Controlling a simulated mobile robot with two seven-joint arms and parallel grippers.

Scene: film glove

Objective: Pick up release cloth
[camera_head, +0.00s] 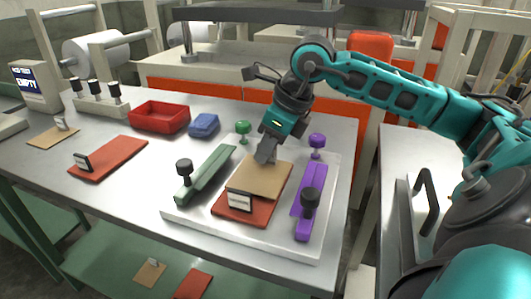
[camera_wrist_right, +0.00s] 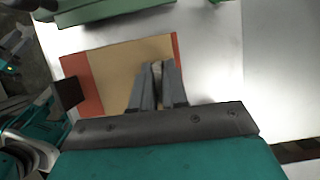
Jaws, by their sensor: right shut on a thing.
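The release cloth, which I take to be the tan sheet (camera_head: 265,178), lies over a red-brown sheet (camera_head: 270,212) on a pale flat board (camera_head: 190,212). The tan sheet also shows in the right wrist view (camera_wrist_right: 115,75), with red edges of the lower sheet (camera_wrist_right: 72,67) at its sides. My right gripper (camera_head: 264,160) reaches down to the far edge of the tan sheet. In the right wrist view its fingers (camera_wrist_right: 157,85) are closed on a small pale part at the sheet, mostly hidden by the fingers. My left gripper is out of view.
A green bar (camera_head: 206,173) and a purple bar (camera_head: 311,202), both with knobs, flank the sheets. A red tray (camera_head: 160,116), a blue block (camera_head: 204,125), another red sheet (camera_head: 110,158) and another tan sheet (camera_head: 53,137) lie leftward. Steel table (camera_head: 120,205) is clear at front left.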

